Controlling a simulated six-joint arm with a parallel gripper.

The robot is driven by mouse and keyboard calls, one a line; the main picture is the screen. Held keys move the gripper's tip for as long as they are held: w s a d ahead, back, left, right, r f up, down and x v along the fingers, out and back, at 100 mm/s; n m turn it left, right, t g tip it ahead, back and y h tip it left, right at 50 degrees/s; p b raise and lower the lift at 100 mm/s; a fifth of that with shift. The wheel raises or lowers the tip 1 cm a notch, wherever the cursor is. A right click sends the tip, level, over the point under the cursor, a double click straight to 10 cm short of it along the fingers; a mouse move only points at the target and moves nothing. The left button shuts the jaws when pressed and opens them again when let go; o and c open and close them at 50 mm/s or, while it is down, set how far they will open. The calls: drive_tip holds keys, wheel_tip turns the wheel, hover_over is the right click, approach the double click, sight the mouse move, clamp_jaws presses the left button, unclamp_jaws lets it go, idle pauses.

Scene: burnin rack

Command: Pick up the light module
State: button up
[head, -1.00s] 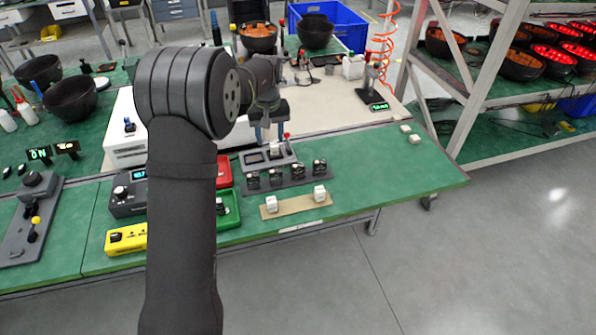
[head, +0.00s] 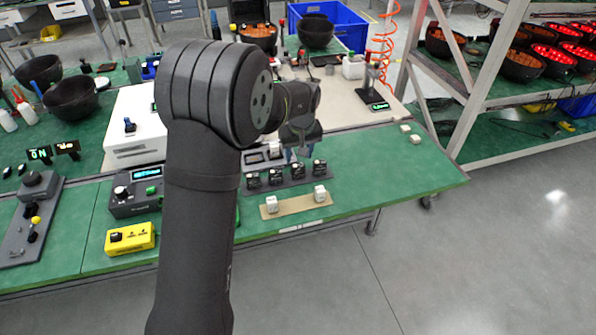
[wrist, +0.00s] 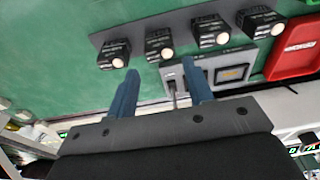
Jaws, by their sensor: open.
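Two white, light-coloured modules, a left one (head: 271,203) and a right one (head: 320,193), stand on a tan strip (head: 296,206) near the bench's front edge. Several dark modules with pale round faces (wrist: 158,45) sit in a row on a dark grey strip (head: 282,184) behind them; they also show along the top of the wrist view. My gripper (wrist: 158,68) is open, its blue fingers apart with nothing held between them. In the head view my gripper (head: 297,151) hangs above the bench near the dark row. The white modules are not in the wrist view.
A grey fixture with a small screen (wrist: 232,74) lies beside the dark row, partly behind a finger. A red tray (wrist: 297,48) is next to it. A yellow box (head: 130,238) stands front left.

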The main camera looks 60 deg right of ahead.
sight(298, 165)
drive_tip(key=f, duration=0.6)
drive_tip(key=shift+w+d+f, duration=0.1)
drive_tip(key=shift+w+f, duration=0.1)
drive_tip(key=shift+w, duration=0.05)
drive_tip(key=c, duration=0.8)
